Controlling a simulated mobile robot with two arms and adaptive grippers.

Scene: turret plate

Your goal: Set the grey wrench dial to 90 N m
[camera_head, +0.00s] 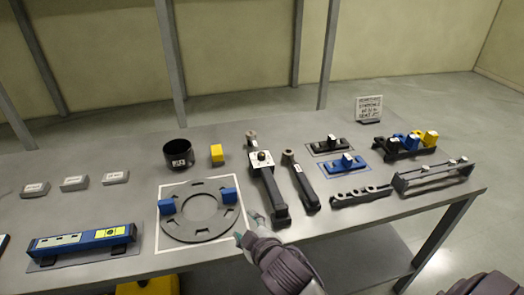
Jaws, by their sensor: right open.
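A dark torque wrench (270,191) lies on the table right of centre. A pale plate with a dark round knob (262,158) sits on its upper part; I take this as the dial. Its markings are too small to read. A second dark wrench (302,184) lies just to its right. My right gripper (248,227) is open and empty, near the table's front edge. It is beside the lower end of the first wrench, to its left, apart from the dial. My left gripper is not in view.
A grey ring plate (203,226) with blue blocks lies left of my right gripper. Behind it stand a black cup (178,154) and a yellow block (217,154). Several fixtures fill the right side, including a black slotted bar (361,195). A small sign (369,109) stands at the back.

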